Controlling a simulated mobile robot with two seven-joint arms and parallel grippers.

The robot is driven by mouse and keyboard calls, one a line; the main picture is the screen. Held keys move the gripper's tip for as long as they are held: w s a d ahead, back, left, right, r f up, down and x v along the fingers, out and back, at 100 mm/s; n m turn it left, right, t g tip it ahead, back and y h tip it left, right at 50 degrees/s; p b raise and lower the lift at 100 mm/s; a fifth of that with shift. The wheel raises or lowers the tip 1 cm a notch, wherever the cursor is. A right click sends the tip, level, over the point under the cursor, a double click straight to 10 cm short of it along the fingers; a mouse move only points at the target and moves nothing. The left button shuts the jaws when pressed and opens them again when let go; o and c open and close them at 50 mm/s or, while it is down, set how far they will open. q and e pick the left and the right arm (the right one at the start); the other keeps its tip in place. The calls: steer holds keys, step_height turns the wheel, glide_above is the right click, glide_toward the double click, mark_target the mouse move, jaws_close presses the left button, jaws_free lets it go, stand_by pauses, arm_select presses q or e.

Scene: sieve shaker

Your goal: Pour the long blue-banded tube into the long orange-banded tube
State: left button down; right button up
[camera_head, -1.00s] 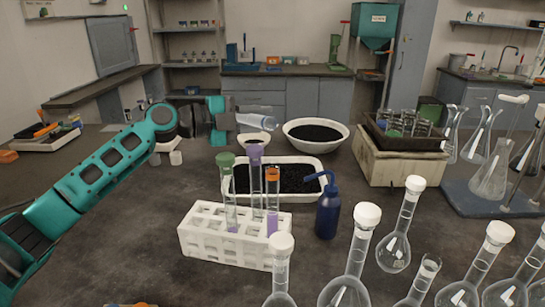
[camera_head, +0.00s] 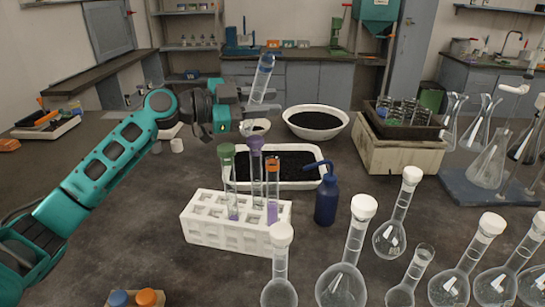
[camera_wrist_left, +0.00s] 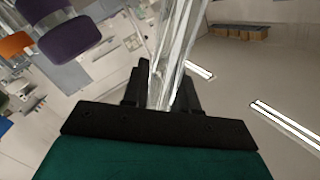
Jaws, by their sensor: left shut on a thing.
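My left gripper (camera_head: 258,98) is shut on a long clear tube with a blue band (camera_head: 264,66) and holds it up in the air behind the white rack (camera_head: 237,238). The tube is slightly tilted, its top leaning right. It also shows between the black fingers in the left wrist view (camera_wrist_left: 176,50). The long orange-banded tube (camera_head: 272,190) stands upright in the rack at its right side, with purple contents low down. A purple-topped tube (camera_head: 256,170) and a green-topped tube (camera_head: 228,170) stand beside it. My right gripper is out of view.
A dark blue wash bottle (camera_head: 326,202) stands right of the rack. A white tray of dark grains (camera_head: 310,184) lies behind it, and a white bowl (camera_head: 340,132) further back. Several glass flasks (camera_head: 390,240) fill the front right.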

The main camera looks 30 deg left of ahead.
arm_select(q)
steer(key=shift+s+d+r+n+h+p, duration=0.1)
steer(key=shift+r+n+h+p, duration=0.15)
steer(key=shift+r+n+p, duration=1.65)
steer(key=shift+d+r+n+h+p, duration=0.2)
steer(key=shift+r+n+p, duration=0.6)
steer(key=shift+r+n, duration=1.25)
steer(key=shift+a+r+m, duration=0.2)
steer(key=shift+r+m, duration=0.3)
steer(key=shift+m, duration=0.05)
